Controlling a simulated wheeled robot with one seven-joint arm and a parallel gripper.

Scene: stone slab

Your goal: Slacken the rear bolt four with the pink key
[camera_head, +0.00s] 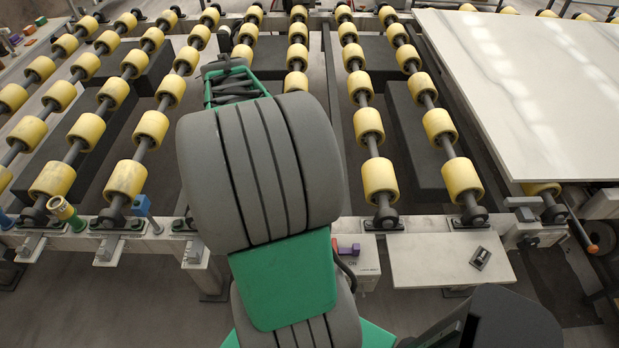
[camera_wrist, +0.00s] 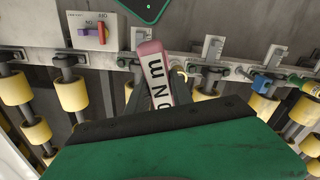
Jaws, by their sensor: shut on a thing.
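The pink key (camera_wrist: 153,62), with a pink head and a white side with black letters, stands up between the fingers of my gripper (camera_wrist: 159,82) in the wrist view. My gripper is shut on it. The key's head reaches in front of the conveyor's metal rail (camera_wrist: 215,72), and I cannot tell whether it touches any fixture. Its lower end is hidden by my gripper's body. Fixtures line the rail, but I cannot tell which is rear bolt four.
Yellow rollers (camera_head: 379,180) stand in rows on dark shafts. A white slab (camera_head: 535,75) covers the right side. A control box (camera_wrist: 96,31) with purple and red parts is on the left in the wrist view.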

